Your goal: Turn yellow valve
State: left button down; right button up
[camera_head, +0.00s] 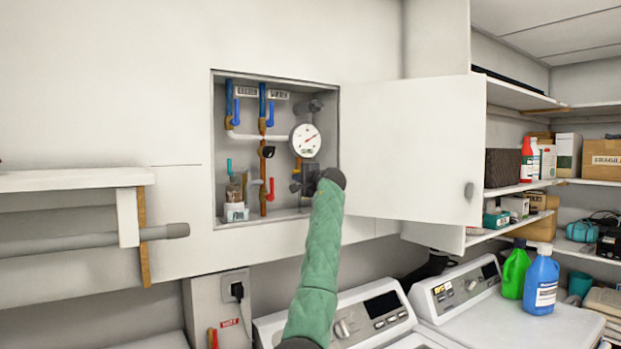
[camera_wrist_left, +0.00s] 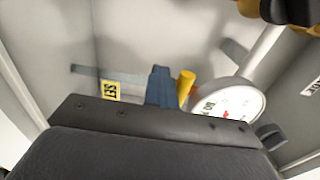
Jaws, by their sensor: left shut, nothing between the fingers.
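The open wall cabinet (camera_head: 222,190) holds pipes, valve handles and a round white gauge (camera_head: 305,140). My left arm, in a green sleeve, reaches up to it. My left gripper (camera_head: 299,183) is at the cabinet's lower right, below the gauge, small and dark there. In the left wrist view, my shut, empty fingers (camera_wrist_left: 160,87) stand just left of a short yellow piece (camera_wrist_left: 186,86), likely the yellow valve's handle. I cannot tell whether they touch. The gauge (camera_wrist_left: 230,103) is to its right. No yellow valve shows clearly in the head view; the gripper may hide it. My right gripper is not in view.
The cabinet door (camera_head: 415,145) stands open to the right. Blue handles (camera_head: 237,112) are at the upper left and a red one (camera_head: 271,189) is lower down. A yellow label (camera_wrist_left: 110,90) shows in the wrist view. Washing machines (camera_head: 375,310) stand below.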

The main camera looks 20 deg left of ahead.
pick_arm(q)
jog(key=shift+s+a+r, duration=0.1)
jog(key=shift+r, duration=0.8)
jog(key=shift+s+d+f, duration=0.15)
jog(key=shift+d+f, duration=0.25)
jog(key=shift+f, duration=0.1)
jog(key=f+b+v, duration=0.1)
jog(key=b+v, duration=0.2)
jog(key=v, duration=0.6)
jog(key=shift+s+f, duration=0.15)
jog(key=shift+s, duration=0.05)
jog(key=shift+f, duration=0.1)
